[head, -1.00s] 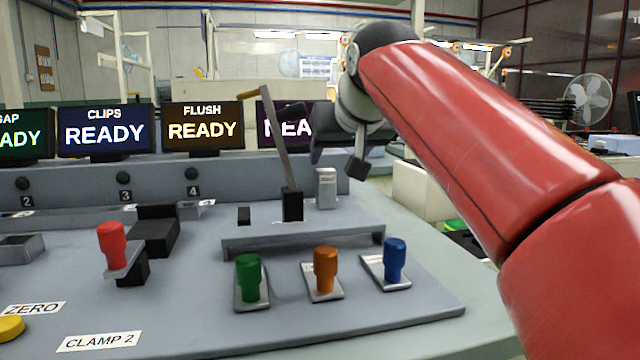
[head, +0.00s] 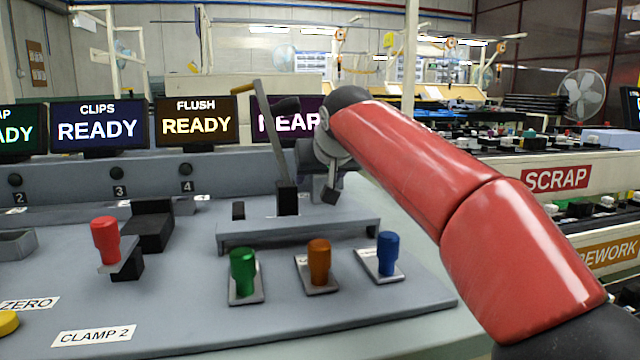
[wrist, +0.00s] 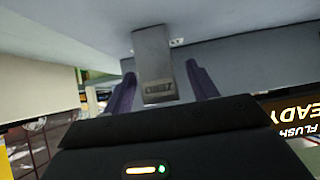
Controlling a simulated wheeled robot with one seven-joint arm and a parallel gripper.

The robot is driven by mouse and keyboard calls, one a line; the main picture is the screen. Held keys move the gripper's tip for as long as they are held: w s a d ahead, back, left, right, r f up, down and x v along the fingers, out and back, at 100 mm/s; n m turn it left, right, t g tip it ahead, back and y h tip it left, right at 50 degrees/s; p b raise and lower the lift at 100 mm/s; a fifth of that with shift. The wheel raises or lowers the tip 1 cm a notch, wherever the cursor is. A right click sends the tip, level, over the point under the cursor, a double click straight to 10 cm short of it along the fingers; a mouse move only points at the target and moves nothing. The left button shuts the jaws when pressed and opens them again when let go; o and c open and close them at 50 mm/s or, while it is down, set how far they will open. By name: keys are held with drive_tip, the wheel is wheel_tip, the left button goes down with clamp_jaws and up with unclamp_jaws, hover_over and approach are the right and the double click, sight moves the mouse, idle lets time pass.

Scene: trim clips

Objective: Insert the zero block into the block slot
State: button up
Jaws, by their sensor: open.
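In the wrist view a grey metal block (wrist: 152,50) with a small label, too blurred to read, stands out from a pale grey surface. My gripper (wrist: 160,88) is open, with one purple finger on each side of the block's labelled end. Gaps show between block and fingers. In the head view my gripper (head: 322,178) is at the right end of the raised grey shelf (head: 300,231), and the block is hidden behind it. I cannot tell for sure which opening is the block slot; a small dark rectangle (head: 238,210) sits at the shelf's left.
A tall lever (head: 287,198) stands on the shelf just left of my gripper. Green (head: 243,268), orange (head: 318,260) and blue (head: 387,248) knobs stand in front. A red knob (head: 105,238) and a dark block (head: 150,230) are further left. Screens (head: 197,126) line the back.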

drive_tip(key=c, duration=1.1)
drive_tip(key=shift+c, duration=0.8)
drive_tip(key=shift+r, duration=0.15)
